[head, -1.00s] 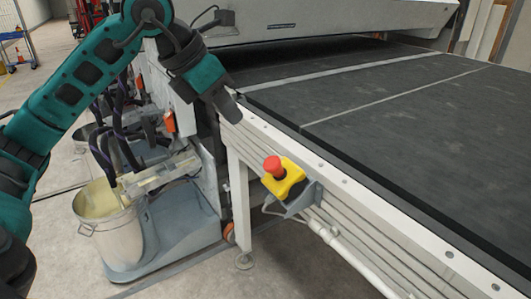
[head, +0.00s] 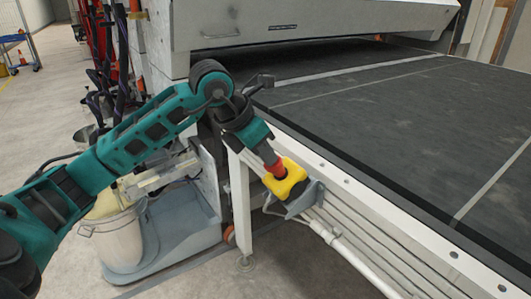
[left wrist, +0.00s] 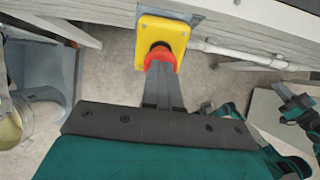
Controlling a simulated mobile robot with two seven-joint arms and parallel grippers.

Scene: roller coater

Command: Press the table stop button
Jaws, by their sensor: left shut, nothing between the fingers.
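The stop button is a red mushroom knob (head: 277,168) on a yellow box (head: 288,181), mounted on the side rail of the table (head: 330,210). My left gripper (head: 268,155) comes down from the upper left with its fingertips at the knob, seemingly touching it. In the left wrist view, the shut fingers (left wrist: 163,85) reach up to the red knob (left wrist: 160,55) and hide part of it, in front of the yellow box (left wrist: 163,30). Nothing is held. A teal and grey part (left wrist: 296,105) at the right of that view may be my right gripper; its fingers are unclear.
The dark belt (head: 400,120) lies above and right of the button. A white table leg (head: 238,200) and a pale bucket (head: 112,235) on a grey base stand to the left. A conduit (head: 345,250) runs under the rail. The floor below is open.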

